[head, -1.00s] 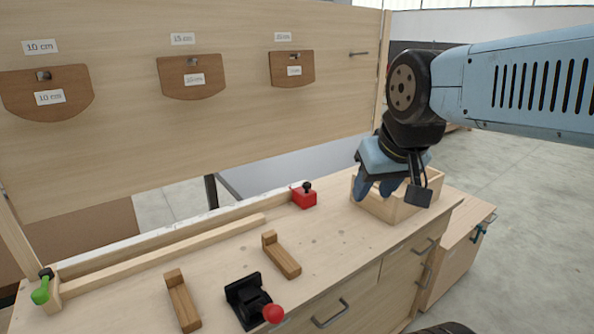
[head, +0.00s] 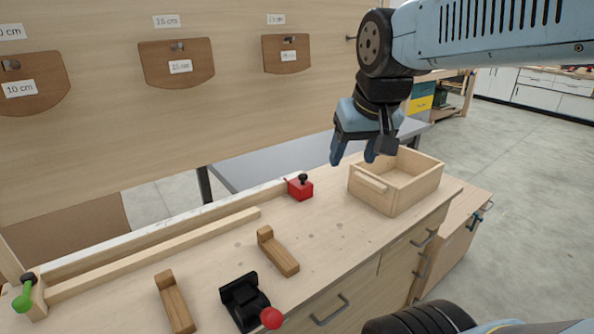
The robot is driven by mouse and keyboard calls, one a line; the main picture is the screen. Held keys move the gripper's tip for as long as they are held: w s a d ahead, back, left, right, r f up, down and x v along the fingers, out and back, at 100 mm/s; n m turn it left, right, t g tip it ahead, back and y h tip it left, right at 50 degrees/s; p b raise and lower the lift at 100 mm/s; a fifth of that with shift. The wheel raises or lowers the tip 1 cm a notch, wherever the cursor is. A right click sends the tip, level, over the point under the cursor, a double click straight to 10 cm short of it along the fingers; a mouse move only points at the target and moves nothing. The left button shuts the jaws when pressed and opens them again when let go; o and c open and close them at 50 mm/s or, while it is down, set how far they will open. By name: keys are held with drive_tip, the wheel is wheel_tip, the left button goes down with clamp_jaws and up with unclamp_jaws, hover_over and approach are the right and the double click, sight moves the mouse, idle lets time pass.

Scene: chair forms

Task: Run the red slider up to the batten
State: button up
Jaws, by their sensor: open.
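The red slider (head: 299,188), a small red block with a black knob on top, sits at the right end of the rail (head: 130,236) along the back of the bench. A long pale wooden batten (head: 155,253) lies in front of the rail. Its right end stops short of the slider, with a gap between them. My gripper (head: 352,160) is open and empty, fingers pointing down. It is in the air above the bench, right of the slider and near the left side of the wooden box.
An open wooden box (head: 396,182) stands at the bench's right end. Two wooden L-shaped pieces (head: 278,252) (head: 174,303) and a black clamp with a red knob (head: 250,304) lie in front. A green-handled stop (head: 27,297) is at far left. A board with brown templates (head: 177,64) rises behind.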

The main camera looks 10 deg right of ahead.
drive_tip(key=w+r+m+g, duration=0.1)
drive_tip(key=w+g, duration=0.1)
drive_tip(key=w, duration=0.8)
drive_tip(key=m+g, duration=0.3)
hover_over(303, 175)
wheel_tip(303, 175, down, 11)
wheel_tip(303, 175, down, 13)
drive_tip(key=shift+w+r, duration=0.1)
drive_tip(key=shift+c, duration=0.3)
clamp_jaws()
